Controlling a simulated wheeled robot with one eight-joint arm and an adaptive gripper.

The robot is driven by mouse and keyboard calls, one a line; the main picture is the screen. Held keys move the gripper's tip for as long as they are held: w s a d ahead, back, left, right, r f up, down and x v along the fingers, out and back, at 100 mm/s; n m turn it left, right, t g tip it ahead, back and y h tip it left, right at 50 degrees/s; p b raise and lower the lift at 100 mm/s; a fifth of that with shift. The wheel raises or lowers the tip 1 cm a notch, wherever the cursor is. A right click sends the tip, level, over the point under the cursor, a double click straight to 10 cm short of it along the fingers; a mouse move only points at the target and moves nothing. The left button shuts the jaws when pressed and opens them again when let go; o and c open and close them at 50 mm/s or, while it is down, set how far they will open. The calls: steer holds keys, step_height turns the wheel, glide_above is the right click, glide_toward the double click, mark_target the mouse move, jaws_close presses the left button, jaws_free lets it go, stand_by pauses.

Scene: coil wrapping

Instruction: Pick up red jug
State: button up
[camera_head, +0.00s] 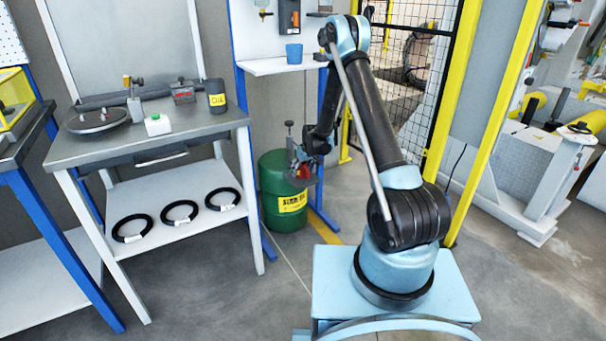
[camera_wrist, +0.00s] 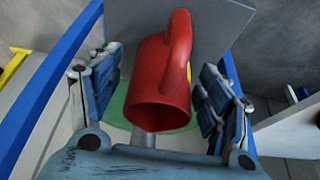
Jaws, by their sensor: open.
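The red jug (camera_wrist: 160,84) is in the middle of the wrist view, with its open mouth facing the camera and its handle on the upper side. My gripper (camera_wrist: 160,66) is open, with one blue finger on each side of the jug. A gap shows between the jug and each finger. In the head view my gripper (camera_head: 303,168) is in front of the green drum. Only a small patch of red (camera_head: 304,171) shows there, mostly hidden by my gripper. What supports the jug cannot be told.
The green drum (camera_head: 284,215) stands on the floor behind my gripper. A white shelf with a blue cup (camera_head: 294,53) is above it. A grey workbench (camera_head: 190,128) with several items is at left, with black coils (camera_head: 180,211) on its lower shelf. A mesh fence stands behind my arm.

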steer(key=c, duration=1.3)
steer(key=shift+r, duration=0.1)
